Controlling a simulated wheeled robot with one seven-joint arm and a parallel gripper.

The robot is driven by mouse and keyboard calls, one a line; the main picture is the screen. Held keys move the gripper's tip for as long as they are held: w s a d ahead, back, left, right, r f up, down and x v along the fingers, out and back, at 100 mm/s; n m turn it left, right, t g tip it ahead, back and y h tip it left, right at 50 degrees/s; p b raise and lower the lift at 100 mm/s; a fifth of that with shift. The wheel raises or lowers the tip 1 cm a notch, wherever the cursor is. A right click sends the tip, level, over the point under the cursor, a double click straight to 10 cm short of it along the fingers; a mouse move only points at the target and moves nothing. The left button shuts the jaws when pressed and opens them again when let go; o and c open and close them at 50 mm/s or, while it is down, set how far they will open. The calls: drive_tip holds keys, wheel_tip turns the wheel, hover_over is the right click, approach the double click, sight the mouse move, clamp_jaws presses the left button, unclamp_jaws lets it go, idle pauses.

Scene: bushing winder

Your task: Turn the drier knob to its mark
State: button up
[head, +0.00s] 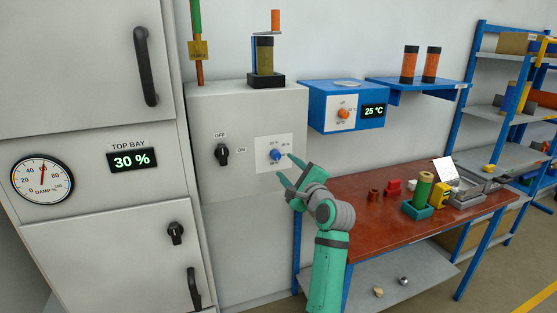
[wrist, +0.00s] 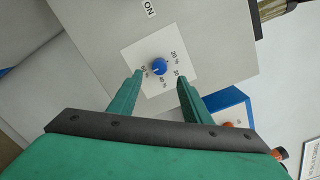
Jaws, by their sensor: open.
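A small blue knob (head: 275,155) sits on a white dial plate (head: 263,145) with percent marks, on the front of a grey box (head: 210,108). In the wrist view the blue knob (wrist: 160,67) shows just beyond my fingertips, between their lines. Marks including 20 % and 30 stand around it; where its pointer points is too small to tell. My gripper (head: 284,166) is open and empty, in front of the plate, close to the knob. In the wrist view its two green fingers (wrist: 160,80) reach toward the plate on either side below the knob, with no contact visible.
A black OFF/ON switch (head: 222,154) is left of the plate. A blue box (head: 335,112) with an orange knob (head: 343,113) and a 25 °C display is to the right. A TOP BAY display (head: 132,161) reads 30 %. A red-topped bench (head: 385,235) holds parts.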

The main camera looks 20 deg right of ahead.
sight(277, 157)
drive_tip(key=w, duration=0.8)
drive_tip(key=shift+a, duration=0.35)
drive_tip(key=shift+c, duration=0.6)
drive_tip(key=shift+f, duration=0.1)
drive_tip(key=c, duration=0.9)
